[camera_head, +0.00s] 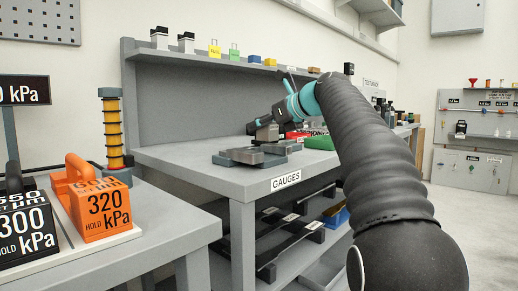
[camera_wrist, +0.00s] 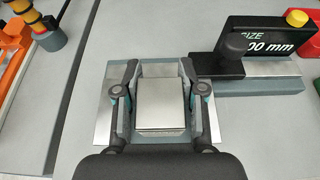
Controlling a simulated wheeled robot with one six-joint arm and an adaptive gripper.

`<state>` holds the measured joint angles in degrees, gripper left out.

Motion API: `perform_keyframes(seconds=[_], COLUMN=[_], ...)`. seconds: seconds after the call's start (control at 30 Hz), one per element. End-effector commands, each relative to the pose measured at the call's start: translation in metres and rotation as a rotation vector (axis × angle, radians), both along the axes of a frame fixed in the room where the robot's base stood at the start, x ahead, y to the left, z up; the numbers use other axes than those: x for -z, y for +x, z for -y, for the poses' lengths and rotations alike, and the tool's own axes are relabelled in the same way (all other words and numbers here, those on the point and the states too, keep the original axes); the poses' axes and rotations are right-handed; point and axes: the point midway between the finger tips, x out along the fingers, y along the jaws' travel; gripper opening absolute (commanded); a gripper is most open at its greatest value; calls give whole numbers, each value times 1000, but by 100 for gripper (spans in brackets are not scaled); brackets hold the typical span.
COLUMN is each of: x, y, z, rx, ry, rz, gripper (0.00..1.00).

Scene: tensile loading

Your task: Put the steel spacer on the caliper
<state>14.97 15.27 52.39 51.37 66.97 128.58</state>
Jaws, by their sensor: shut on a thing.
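The steel spacer (camera_wrist: 160,100) is a plain grey metal block in the middle of the wrist view. My gripper (camera_wrist: 160,88) is shut on it, with one finger against each side. Below it lies the caliper, a flat steel plate (camera_wrist: 100,132) on a teal-grey base, with a bar and a black slider reading "SIZE ..00 mm" (camera_wrist: 262,48) at the right. I cannot tell whether the spacer touches the plate. In the head view my gripper (camera_head: 265,133) is over the caliper (camera_head: 243,156) on the gauges bench, the spacer partly hidden.
The gauges bench (camera_head: 205,165) has a clear front left. Green and red trays (camera_head: 318,142) stand right of the caliper. Orange and black weight blocks (camera_head: 103,208) stand on the nearer table at left. A back shelf (camera_head: 205,57) holds small items.

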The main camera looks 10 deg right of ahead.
Motion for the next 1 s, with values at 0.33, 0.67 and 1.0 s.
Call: perform_keyframes(seconds=[0.33, 0.67, 1.0], x=[24, 42, 46], y=[2, 2, 3], z=[-6, -6, -5], rx=[1, 2, 2], ry=[1, 0, -1], rz=[0, 3, 0], gripper=[0, 0, 60])
